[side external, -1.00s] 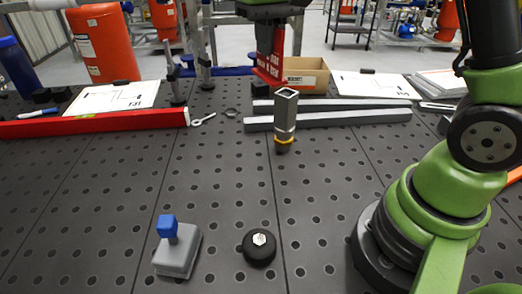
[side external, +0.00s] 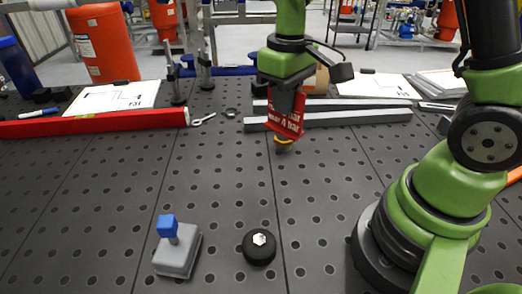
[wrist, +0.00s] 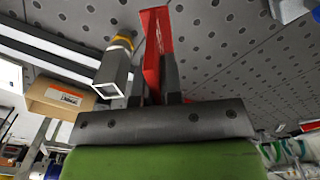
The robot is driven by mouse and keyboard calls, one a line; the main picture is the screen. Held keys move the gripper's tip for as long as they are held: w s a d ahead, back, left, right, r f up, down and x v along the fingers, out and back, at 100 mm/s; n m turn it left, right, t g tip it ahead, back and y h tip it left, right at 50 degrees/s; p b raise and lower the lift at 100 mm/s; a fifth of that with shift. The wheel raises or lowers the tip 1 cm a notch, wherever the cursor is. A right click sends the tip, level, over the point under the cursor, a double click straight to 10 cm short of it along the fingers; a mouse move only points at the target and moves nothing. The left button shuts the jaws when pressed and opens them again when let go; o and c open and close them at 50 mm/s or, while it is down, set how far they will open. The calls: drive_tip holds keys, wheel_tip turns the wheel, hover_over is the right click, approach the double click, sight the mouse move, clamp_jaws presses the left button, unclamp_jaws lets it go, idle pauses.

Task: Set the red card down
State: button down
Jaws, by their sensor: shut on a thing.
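The red card (side external: 285,122) with white lettering hangs from my gripper (side external: 288,105), above the perforated table. It looks tilted in the side view and hides most of an upright post. In the wrist view the red card (wrist: 152,42) stands between the two fingers of my gripper (wrist: 156,78), which is shut on it. The square metal post (wrist: 113,68) with a yellow ring is just left of the card there, with a narrow gap. In the side view only the post's yellow ring (side external: 284,141) and dark base show. I cannot tell the card's exact height above the table.
A grey block with a blue top (side external: 175,250) and a black round knob (side external: 259,247) stand at the front. Grey bars (side external: 350,117) lie behind the post, a red beam (side external: 90,123) at left. The table between is largely clear.

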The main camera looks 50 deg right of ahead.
idle(0.5)
wheel_tip(320, 180, up, 5)
drive_tip(key=shift+w+a+r, duration=0.1)
drive_tip(key=shift+r, duration=0.05)
drive_tip(key=w+a+n, duration=0.2)
drive_tip(key=w+a, duration=0.3)
drive_tip(key=a, duration=0.6)
drive_tip(key=s+a+n, duration=0.1)
drive_tip(key=s+a, duration=0.1)
drive_tip(key=a, duration=0.8)
drive_tip(key=s+a+n, duration=0.1)
drive_tip(key=s+a, duration=0.2)
drive_tip(key=a, duration=0.7)
drive_tip(key=shift+a+f, duration=0.15)
drive_tip(key=shift+f, duration=4.6)
drive_tip(key=shift+a+f, duration=0.15)
drive_tip(key=shift+f, duration=4.6)
drive_tip(key=shift+f+n, duration=0.1)
drive_tip(key=shift+n, duration=0.2)
